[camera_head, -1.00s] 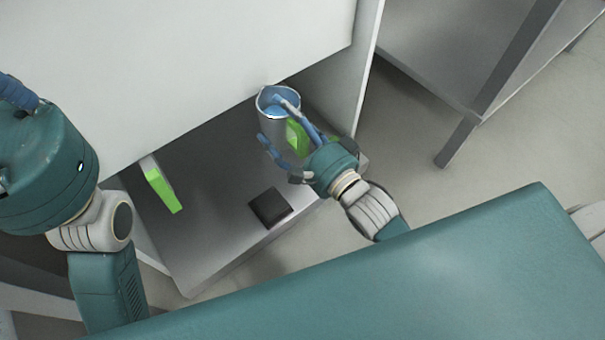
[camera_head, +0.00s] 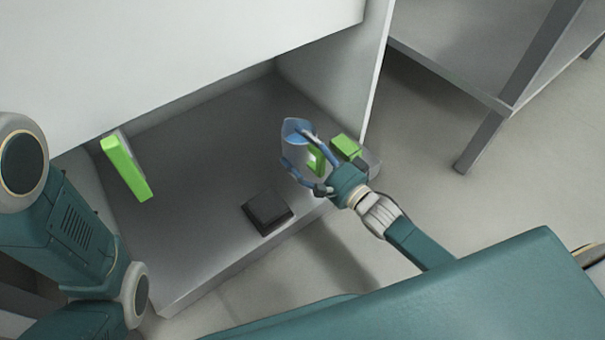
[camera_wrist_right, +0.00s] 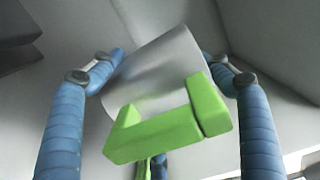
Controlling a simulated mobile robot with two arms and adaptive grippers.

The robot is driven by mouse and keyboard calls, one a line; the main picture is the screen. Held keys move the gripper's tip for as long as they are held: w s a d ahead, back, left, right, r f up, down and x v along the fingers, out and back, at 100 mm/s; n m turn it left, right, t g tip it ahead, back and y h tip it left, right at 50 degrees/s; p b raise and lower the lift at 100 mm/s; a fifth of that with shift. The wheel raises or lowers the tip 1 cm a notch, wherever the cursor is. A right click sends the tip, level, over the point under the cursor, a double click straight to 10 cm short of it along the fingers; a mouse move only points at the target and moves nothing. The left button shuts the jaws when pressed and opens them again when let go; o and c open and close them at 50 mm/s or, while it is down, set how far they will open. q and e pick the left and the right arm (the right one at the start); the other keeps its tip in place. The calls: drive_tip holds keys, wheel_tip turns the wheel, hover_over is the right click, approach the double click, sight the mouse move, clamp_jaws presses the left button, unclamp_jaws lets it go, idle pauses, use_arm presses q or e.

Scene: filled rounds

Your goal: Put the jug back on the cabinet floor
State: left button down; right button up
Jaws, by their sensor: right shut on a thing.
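The jug is over the right part of the grey cabinet floor (camera_head: 190,185). I cannot tell whether its base touches the floor. My left arm shows at the left edge, but its gripper is out of view.
A black block (camera_head: 267,211) lies near the floor's front edge. A green block (camera_head: 346,147) is close to the jug's right. A green-fronted item (camera_head: 126,168) is at the left. The white cabinet side wall (camera_head: 345,85) stands at the right. The middle floor is clear.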

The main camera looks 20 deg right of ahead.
sight(303, 164)
wheel_tip(303, 164, down, 7)
drive_tip(key=b, duration=0.4)
drive_tip(key=shift+r+b, duration=0.15)
drive_tip(key=shift+b, duration=0.15)
drive_tip(key=shift+r, duration=0.2)
drive_tip(key=shift+f, duration=0.15)
drive_tip(key=o, duration=1.6)
